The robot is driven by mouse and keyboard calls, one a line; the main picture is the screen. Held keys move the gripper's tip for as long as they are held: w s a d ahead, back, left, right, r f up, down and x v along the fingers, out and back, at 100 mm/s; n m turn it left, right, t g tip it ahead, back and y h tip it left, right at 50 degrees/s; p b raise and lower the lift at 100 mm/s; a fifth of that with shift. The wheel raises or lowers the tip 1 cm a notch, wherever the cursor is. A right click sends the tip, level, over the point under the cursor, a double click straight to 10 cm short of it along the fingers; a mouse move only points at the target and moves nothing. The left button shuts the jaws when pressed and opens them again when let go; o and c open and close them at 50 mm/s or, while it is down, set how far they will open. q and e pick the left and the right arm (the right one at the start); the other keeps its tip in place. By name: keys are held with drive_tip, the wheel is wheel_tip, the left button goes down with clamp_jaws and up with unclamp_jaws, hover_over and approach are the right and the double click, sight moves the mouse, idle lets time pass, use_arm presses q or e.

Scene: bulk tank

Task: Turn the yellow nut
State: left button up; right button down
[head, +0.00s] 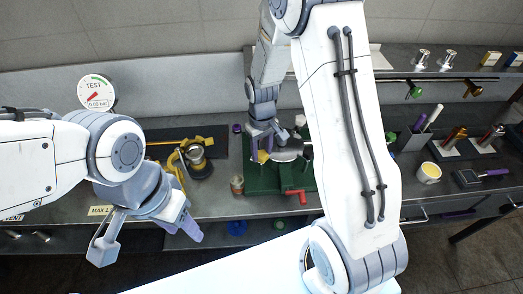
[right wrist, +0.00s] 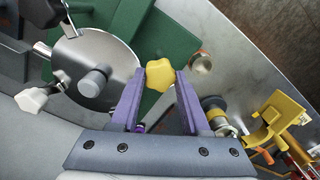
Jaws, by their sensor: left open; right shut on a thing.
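The yellow nut (right wrist: 160,75) is a lobed knob at the edge of a round steel lid (right wrist: 88,55) in the right wrist view. It also shows in the head view (head: 263,156). My right gripper (right wrist: 159,80) has its two purple fingers on either side of the nut, shut on it. In the head view my right gripper (head: 264,142) reaches down to the nut from above. My left gripper (head: 188,232) is open and empty, low in front of the bench, well away from the nut. What lies under the nut is hidden.
The lid sits on a green base (head: 262,181) with a red handle (head: 297,196). A yellow clamp fixture (head: 178,160) and a pressure gauge (head: 97,91) are to the left. A yellow mug (head: 429,173) stands right, beyond my right arm.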

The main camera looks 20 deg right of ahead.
sight(262, 154)
drive_tip(key=n, duration=1.2)
drive_tip(key=shift+w+n, duration=0.1)
drive_tip(key=shift+n, duration=0.3)
idle(0.3)
drive_tip(key=shift+c, duration=1.9)
unclamp_jaws()
drive_tip(key=shift+r, duration=0.1)
wheel_tip(262, 154, up, 10)
drive_tip(key=b, duration=0.2)
drive_tip(key=shift+r, duration=0.2)
